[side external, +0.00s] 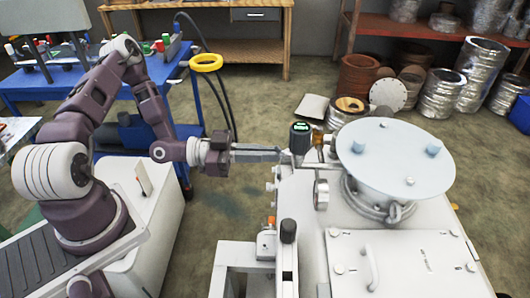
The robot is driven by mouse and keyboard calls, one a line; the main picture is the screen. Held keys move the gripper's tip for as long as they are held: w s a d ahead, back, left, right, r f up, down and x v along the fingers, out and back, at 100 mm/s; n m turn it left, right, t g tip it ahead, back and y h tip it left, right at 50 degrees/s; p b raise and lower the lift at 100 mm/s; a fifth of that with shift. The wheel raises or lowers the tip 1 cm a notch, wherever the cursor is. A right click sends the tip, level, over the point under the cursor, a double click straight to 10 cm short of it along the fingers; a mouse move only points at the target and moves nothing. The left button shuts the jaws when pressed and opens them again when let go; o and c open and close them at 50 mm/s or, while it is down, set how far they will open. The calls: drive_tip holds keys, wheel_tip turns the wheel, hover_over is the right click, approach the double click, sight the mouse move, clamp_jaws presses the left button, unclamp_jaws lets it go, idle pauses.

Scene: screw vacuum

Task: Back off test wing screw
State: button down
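My gripper (284,154) reaches in from the left with long grey fingers pointing right. Its tips are close to the left side of a dark gauge with a green display (300,138). The gauge stands upright at the back left of a white vacuum machine (300,215). A small brass-coloured fitting (318,138) is just right of the gauge. I cannot make out the test wing screw for certain; it is too small or hidden around the fingertips. The view is too coarse to show whether the fingers are apart or closed on something.
A round pale lid (396,158) with blue knobs tops the chamber right of the gauge. A blue bench (60,85) is behind my arm. Open floor lies behind the machine.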

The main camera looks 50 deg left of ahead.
drive_tip(key=shift+r+n, duration=0.1)
drive_tip(key=shift+n, duration=0.5)
drive_tip(key=c, duration=1.6)
unclamp_jaws()
